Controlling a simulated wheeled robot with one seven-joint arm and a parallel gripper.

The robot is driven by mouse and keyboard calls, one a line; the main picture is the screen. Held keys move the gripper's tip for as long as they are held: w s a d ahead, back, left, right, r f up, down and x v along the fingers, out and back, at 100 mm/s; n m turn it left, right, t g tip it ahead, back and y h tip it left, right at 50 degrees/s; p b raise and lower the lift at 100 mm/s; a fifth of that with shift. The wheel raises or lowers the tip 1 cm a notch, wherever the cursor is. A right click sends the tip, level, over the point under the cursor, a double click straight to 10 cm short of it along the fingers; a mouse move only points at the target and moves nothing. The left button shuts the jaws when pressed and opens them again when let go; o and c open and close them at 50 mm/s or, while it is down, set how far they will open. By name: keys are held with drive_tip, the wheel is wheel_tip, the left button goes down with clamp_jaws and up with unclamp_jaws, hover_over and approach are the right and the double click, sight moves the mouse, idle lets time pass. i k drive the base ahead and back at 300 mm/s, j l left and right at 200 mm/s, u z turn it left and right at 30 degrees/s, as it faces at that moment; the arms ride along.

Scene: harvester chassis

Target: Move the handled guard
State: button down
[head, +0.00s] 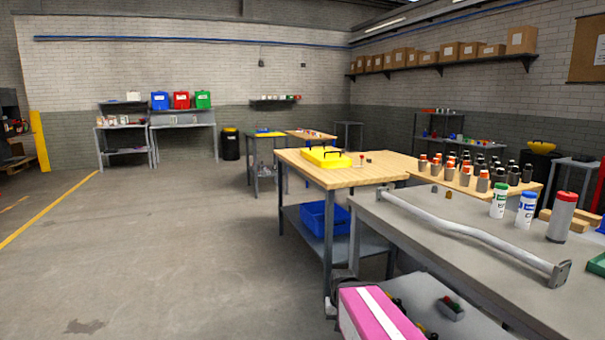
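A yellow guard (325,157) with a black handle on top lies flat on the wooden top of a workbench (372,171) in the middle of the head view. Its handle side faces up, and nothing touches it from above. A small red-topped item and another small dark item stand just to its right on the same bench. My gripper is not in view.
A blue bin (325,218) sits on the bench's lower shelf. A grey table (430,222) at the front right holds a long bent metal bar (475,235) and several canisters. Rows of bottles stand on the bench behind it. Open floor (170,240) fills the left.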

sight(324, 158)
drive_tip(key=i+j+u, duration=0.15)
drive_tip(key=u, duration=0.25)
drive_tip(key=i+u, duration=0.3)
drive_tip(key=u, duration=0.15)
drive_tip(key=i, duration=5.4)
drive_tip(key=i+z, duration=0.25)
drive_tip(key=i, duration=0.4)
drive_tip(key=i+j+z, duration=0.3)
drive_tip(key=i, duration=0.35)
drive_tip(key=z, duration=2)
